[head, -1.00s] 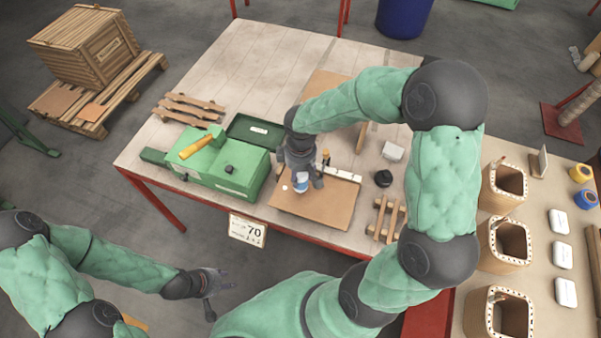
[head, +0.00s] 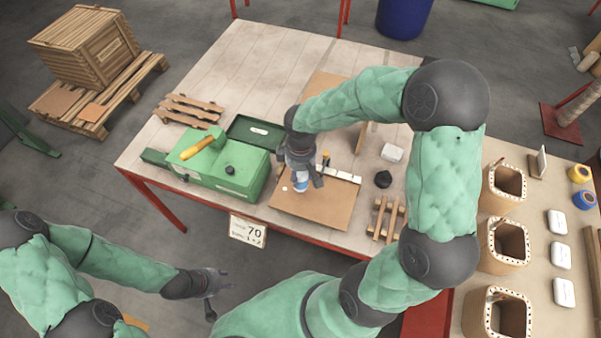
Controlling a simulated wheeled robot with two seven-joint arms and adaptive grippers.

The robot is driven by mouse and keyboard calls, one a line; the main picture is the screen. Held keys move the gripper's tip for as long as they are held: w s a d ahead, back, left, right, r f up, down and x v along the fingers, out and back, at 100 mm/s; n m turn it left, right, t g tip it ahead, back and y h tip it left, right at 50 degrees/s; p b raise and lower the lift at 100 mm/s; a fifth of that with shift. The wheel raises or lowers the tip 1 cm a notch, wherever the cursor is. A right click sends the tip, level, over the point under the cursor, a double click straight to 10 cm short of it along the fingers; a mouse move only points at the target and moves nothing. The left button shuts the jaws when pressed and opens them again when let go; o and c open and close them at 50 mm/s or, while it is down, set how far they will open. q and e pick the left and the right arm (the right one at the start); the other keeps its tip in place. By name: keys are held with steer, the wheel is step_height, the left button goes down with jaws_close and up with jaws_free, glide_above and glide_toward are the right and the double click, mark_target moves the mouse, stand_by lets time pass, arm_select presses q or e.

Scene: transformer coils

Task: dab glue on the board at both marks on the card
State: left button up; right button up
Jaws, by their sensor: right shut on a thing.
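The brown board (head: 323,210) lies flat near the table's front edge, right of the green machine. A small white dab (head: 285,188) shows at its left side. The card (head: 247,231) hangs at the table's front edge and reads 70, with smaller marks below. My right gripper (head: 301,180) is over the upper left of the board, shut on a glue bottle (head: 301,186) with white and blue parts. The gripper hides much of the bottle, and I cannot tell if its tip touches the board. My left gripper (head: 222,284) is low in front of the table, away from the board; its fingers look apart.
A green machine (head: 225,165) with a yellow handle stands left of the board. A white strip (head: 345,175) lies along the board's back edge. A black cap-like piece (head: 383,179), a white block (head: 392,152) and a wooden rack (head: 386,218) are to the right.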

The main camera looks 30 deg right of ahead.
steer(key=shift+r+p, duration=1.35)
steer(key=shift+r, duration=0.65)
arm_select(q)
step_height(320, 180, up, 3)
steer(key=shift+r, duration=0.1)
arm_select(e)
steer(key=shift+f, duration=0.1)
